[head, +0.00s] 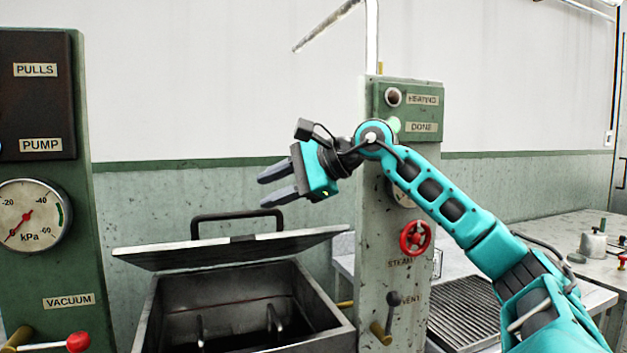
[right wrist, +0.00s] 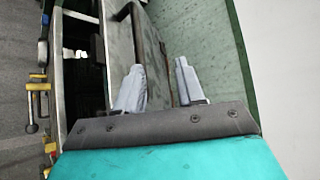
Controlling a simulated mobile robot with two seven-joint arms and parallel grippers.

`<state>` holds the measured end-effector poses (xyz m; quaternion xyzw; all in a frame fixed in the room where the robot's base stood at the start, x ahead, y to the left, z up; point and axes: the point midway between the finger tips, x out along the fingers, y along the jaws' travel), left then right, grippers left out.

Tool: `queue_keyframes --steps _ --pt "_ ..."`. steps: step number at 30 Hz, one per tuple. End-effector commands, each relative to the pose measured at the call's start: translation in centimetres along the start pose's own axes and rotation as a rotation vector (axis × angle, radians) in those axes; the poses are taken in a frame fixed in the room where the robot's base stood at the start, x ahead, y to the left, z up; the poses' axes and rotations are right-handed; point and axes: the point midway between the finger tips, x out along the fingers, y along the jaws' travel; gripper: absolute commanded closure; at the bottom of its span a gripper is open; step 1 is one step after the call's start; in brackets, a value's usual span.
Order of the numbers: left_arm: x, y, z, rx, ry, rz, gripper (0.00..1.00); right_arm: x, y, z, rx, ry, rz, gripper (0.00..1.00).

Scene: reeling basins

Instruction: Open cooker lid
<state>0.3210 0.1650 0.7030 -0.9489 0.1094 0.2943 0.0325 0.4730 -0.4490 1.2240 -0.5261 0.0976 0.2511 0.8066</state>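The metal cooker (head: 325,315) stands in the lower middle of the head view. Its lid (head: 230,251) is raised, hinged at the back and tilted above the open box, with a black bar handle (head: 237,215) along its upper side. Inside the box are grey upright handles, partly hidden. My right gripper (head: 267,188) is above and to the right of the lid handle, fingers pointing left, apart and empty. In the right wrist view its two fingers (right wrist: 158,82) show a clear gap, with the lid (right wrist: 150,50) beyond. My left gripper is not in view.
A grey post with a red steam valve wheel (head: 415,239) and a vent lever (head: 392,300) stands right of the cooker. A green panel with a pressure gauge (head: 30,215) stands on the left. The wall is close behind the lid. A table (head: 590,245) is at the right.

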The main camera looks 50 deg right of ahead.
Motion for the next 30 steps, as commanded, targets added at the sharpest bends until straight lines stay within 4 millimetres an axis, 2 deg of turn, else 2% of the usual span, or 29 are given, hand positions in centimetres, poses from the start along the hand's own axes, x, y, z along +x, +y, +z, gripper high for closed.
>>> queue_keyframes --steps 16,30 --pt "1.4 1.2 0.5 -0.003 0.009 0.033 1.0 -3.8 -0.1 -0.1 0.0 0.0 -0.001 0.62" --pt "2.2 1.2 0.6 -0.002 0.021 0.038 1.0 -7.1 -0.3 -0.1 0.0 0.0 -0.001 0.62"
